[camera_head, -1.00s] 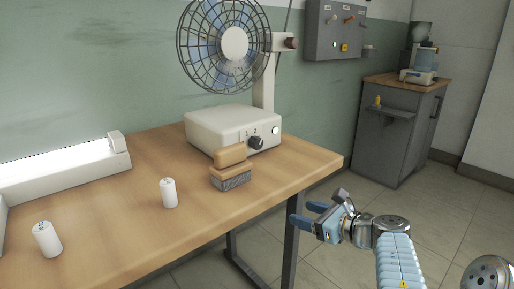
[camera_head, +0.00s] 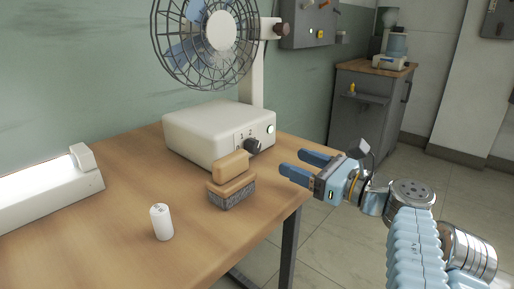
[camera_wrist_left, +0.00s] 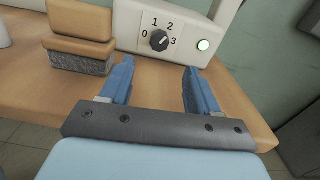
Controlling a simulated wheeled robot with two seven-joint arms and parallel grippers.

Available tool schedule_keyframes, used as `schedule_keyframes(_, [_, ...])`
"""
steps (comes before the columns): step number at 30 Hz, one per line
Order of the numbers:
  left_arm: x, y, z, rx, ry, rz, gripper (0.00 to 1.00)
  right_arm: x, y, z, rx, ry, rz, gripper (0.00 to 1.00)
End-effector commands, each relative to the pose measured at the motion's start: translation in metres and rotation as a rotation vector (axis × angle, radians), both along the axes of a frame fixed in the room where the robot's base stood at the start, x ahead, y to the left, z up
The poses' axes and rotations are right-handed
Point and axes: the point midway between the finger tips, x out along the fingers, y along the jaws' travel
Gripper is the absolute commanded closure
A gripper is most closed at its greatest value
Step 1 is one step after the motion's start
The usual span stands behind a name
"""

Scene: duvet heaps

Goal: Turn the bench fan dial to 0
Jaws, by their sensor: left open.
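The white bench fan (camera_head: 218,130) stands at the back of the wooden table, with its round wire cage above a box base. Its dark dial (camera_head: 253,146) is on the front of the base. In the left wrist view the dial (camera_wrist_left: 159,40) sits among the marks 0, 1, 2 and 3; its pointer seems to lean up and right, near 2. My left gripper (camera_head: 294,164) is open and empty near the table's right edge, to the right of the dial and apart from it. The left wrist view shows its fingers (camera_wrist_left: 150,88) spread below the dial. My right gripper is out of view.
A wooden block-and-brush stack (camera_head: 232,180) stands on the table just in front of the fan base, left of the gripper. A white cylinder (camera_head: 161,222) and a lit lamp (camera_head: 50,190) are farther left. A lit button (camera_wrist_left: 203,45) is right of the dial.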

Motion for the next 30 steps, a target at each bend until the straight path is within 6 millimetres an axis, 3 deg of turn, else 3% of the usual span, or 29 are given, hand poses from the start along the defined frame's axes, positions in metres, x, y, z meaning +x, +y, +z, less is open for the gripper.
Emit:
schedule_keyframes(6, [0.031, 0.044, -0.001, 0.000, 0.000, 0.006, 0.39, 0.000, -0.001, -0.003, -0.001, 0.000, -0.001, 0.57])
schedule_keyframes(13, [0.055, 0.076, -0.001, -0.001, 0.001, 0.004, 0.39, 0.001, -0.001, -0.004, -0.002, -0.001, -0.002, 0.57])
schedule_keyframes(26, [0.063, 0.087, 0.000, -0.002, 0.000, 0.001, 0.39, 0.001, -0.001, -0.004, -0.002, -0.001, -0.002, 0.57])
schedule_keyframes(30, [0.063, 0.087, 0.000, -0.001, 0.000, 0.001, 0.57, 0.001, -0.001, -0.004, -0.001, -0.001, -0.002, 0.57])
